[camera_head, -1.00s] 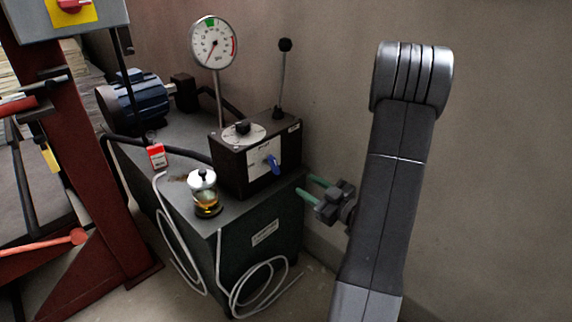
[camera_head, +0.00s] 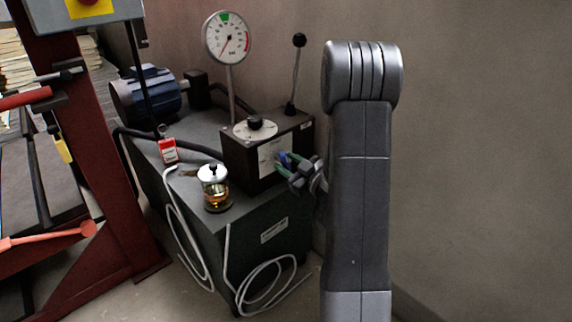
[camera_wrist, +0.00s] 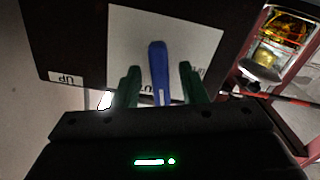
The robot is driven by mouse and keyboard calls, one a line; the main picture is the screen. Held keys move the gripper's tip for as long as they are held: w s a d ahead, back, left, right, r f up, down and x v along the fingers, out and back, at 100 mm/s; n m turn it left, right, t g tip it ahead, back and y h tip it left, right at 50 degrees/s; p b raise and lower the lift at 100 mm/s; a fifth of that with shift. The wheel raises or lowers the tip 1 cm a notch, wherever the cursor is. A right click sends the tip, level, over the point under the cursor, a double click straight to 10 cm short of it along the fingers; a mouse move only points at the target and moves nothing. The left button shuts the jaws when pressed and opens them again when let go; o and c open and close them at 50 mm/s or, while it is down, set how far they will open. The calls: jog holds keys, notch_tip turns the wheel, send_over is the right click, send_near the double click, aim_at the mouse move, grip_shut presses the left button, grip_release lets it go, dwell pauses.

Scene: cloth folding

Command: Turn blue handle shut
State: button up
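The blue handle (camera_wrist: 157,70) sits on the white plate (camera_wrist: 120,40) of a dark control box (camera_head: 240,160). In the wrist view it runs lengthwise between the two green fingers of my gripper (camera_wrist: 158,84), with a gap on each side. My gripper is open around it. In the head view my gripper (camera_head: 284,165) is at the front face of the box, and the handle is mostly hidden behind the fingers, with only a bit of blue showing.
A glass jar with amber liquid (camera_head: 214,188) stands on the cabinet (camera_head: 270,236) left of my gripper. A dial gauge (camera_head: 227,37) stands at the back. A red frame (camera_head: 95,150) is at the left.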

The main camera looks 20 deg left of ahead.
jog(key=shift+w+a, duration=0.15)
jog(key=shift+a, duration=0.3)
grip_shut()
jog(key=shift+w+m, duration=0.1)
jog(key=shift+m, duration=1.7)
